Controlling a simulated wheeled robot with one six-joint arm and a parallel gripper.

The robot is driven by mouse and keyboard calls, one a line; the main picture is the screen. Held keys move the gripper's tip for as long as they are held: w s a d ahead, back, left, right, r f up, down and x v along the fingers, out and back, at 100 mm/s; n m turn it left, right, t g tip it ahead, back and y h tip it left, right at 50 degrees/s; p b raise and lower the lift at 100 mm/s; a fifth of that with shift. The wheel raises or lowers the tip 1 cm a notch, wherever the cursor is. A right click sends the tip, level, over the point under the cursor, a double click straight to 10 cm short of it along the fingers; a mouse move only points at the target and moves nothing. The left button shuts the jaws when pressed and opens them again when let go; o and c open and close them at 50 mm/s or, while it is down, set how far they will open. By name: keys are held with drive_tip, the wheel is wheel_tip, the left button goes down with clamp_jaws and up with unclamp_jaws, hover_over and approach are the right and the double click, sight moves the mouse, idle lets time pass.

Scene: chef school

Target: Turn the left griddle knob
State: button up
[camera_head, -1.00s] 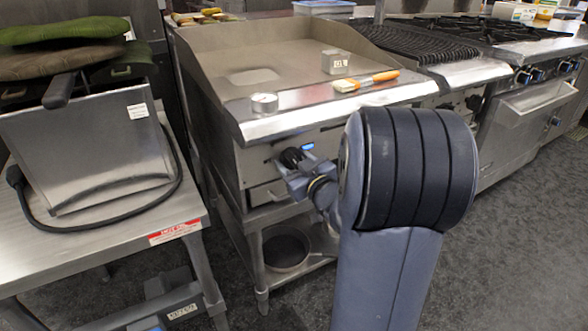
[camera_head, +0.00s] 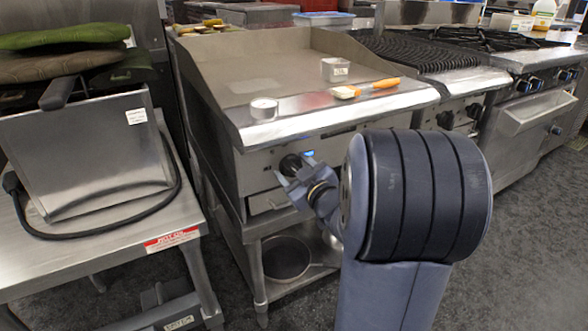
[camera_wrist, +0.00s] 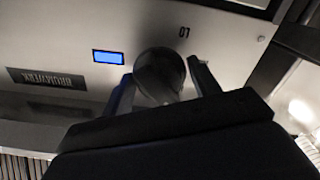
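The flat-top griddle (camera_head: 270,75) stands in the middle of the head view. Its left knob (camera_head: 290,163) is a round black knob on the steel front panel. In the wrist view the dark knob (camera_wrist: 159,75) sits between the two fingers of my gripper (camera_wrist: 162,85). The fingers are apart, one on each side of the knob, and I cannot tell whether they touch it. In the head view my gripper (camera_head: 290,172) is at the knob, just below and in front of it. My own arm hides the right part of the front panel.
A blue display (camera_wrist: 108,57) is beside the knob on the panel. A round timer (camera_head: 264,108), a brush with an orange handle (camera_head: 366,88) and a small metal container (camera_head: 335,69) are on the griddle. A steel table (camera_head: 100,255) stands at left.

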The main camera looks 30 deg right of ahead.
drive_tip(key=s+p, duration=0.1)
drive_tip(key=s, duration=0.4)
drive_tip(key=s+p, duration=0.1)
drive_tip(key=s, duration=0.4)
drive_tip(key=shift+s+d+p, duration=0.2)
drive_tip(key=shift+s+p, duration=0.1)
drive_tip(key=shift+s, duration=0.1)
drive_tip(key=shift+w, duration=0.15)
drive_tip(key=w+b, duration=0.1)
drive_tip(key=w, duration=0.3)
drive_tip(key=w+b, duration=0.1)
drive_tip(key=w, duration=0.4)
drive_tip(key=shift+w+a, duration=0.2)
drive_tip(key=shift+w, duration=0.65)
drive_tip(key=shift+s, duration=0.1)
